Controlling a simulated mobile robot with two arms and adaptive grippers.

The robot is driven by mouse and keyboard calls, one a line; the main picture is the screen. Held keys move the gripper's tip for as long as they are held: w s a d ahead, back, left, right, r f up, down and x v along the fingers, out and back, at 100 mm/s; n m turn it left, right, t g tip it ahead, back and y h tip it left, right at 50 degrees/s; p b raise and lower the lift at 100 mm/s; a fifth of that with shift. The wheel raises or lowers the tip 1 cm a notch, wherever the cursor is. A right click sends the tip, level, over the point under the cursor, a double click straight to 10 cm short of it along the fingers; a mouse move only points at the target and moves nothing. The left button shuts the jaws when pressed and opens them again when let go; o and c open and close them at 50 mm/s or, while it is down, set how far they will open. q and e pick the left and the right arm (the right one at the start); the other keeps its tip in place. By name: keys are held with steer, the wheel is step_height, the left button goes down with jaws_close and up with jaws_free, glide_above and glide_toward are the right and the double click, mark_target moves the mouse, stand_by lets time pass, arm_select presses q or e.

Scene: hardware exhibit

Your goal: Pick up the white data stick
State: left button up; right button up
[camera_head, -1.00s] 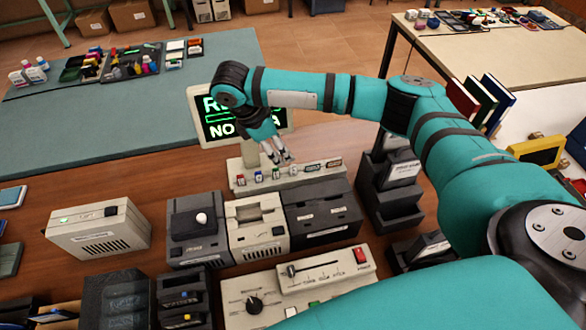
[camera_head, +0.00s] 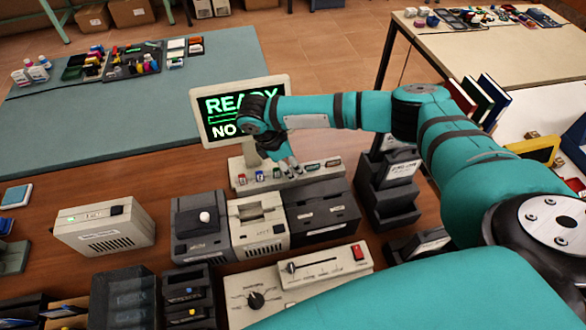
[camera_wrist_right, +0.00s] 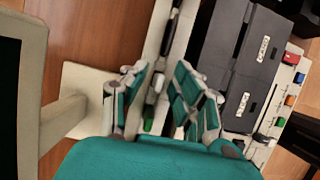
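My right gripper (camera_head: 288,167) is over the pale strip (camera_head: 243,186) that holds a row of small coloured sticks. In the right wrist view, the right gripper (camera_wrist_right: 160,95) is open, with its two fingers on either side of the row. A small whitish stick (camera_wrist_right: 158,82) lies between the fingers with gaps at both sides; it looks like the white data stick. A green stick (camera_wrist_right: 148,118) is beside it. In the head view my fingers hide the white stick. Whether the fingertips touch the strip is not clear. My left gripper is not in view.
A monitor (camera_head: 213,105) reading "READY" stands close behind the strip. Grey and beige device boxes (camera_head: 255,238) stand in front, and a dark stepped holder (camera_head: 385,205) is to the right.

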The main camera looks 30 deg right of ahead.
jaws_close()
steer(key=shift+r, duration=0.15)
